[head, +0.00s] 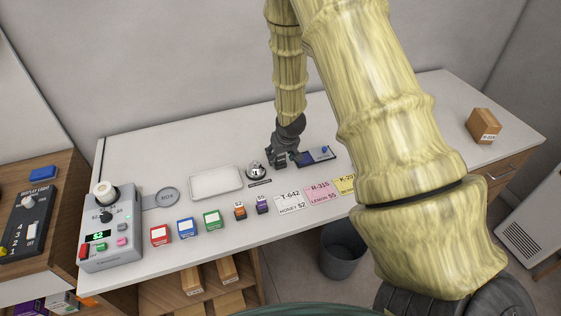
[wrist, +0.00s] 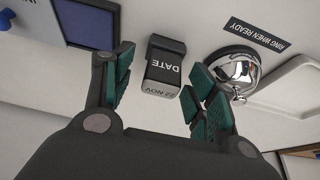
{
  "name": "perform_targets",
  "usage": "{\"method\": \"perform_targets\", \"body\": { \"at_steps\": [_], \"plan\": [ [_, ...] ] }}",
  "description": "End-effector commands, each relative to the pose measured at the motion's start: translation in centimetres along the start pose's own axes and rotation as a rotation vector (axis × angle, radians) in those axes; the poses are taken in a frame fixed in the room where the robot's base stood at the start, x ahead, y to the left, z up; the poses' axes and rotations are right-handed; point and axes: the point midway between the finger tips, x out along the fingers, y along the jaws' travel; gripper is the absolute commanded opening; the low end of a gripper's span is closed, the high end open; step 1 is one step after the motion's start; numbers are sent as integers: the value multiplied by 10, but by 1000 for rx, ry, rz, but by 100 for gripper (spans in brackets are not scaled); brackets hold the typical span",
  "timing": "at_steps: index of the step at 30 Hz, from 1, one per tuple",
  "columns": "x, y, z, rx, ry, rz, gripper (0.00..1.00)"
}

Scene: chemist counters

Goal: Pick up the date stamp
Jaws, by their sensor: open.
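The date stamp (wrist: 165,66) is a small dark block with "DATE" on its top and a grey strip reading "22 NOV". In the wrist view it stands on the white counter between the spread fingers of my gripper (wrist: 160,78), a little beyond their tips. The fingers have green pads and hold nothing. Clear space shows between the stamp and each finger. In the head view my gripper (head: 278,159) is low over the counter, and I cannot pick out the stamp there, as the gripper hides that spot.
A silver bell (wrist: 236,70) stands close to the right finger in the wrist view, with a pale tray (head: 216,182) beyond it. A dark pad with a blue knob (head: 315,156) lies on the other side. Cards (head: 290,204) and small boxes (head: 212,219) line the front edge.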

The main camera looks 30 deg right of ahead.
Motion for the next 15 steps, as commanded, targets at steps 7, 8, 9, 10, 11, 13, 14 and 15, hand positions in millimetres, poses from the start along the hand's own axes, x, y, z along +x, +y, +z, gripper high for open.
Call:
{"method": "perform_targets", "body": {
  "at_steps": [7, 8, 9, 10, 11, 13, 14, 15],
  "plan": [
    [0, 0, 0, 0, 0, 0, 48],
    [0, 0, 0, 0, 0, 0, 43],
    [0, 0, 0, 0, 1, 0, 35],
    [0, 0, 0, 0, 0, 0, 30],
    [0, 0, 0, 0, 0, 0, 24],
    [0, 0, 0, 0, 1, 0, 12],
    [0, 0, 0, 0, 1, 0, 6],
    [0, 0, 0, 0, 1, 0, 4]
  ]
}}
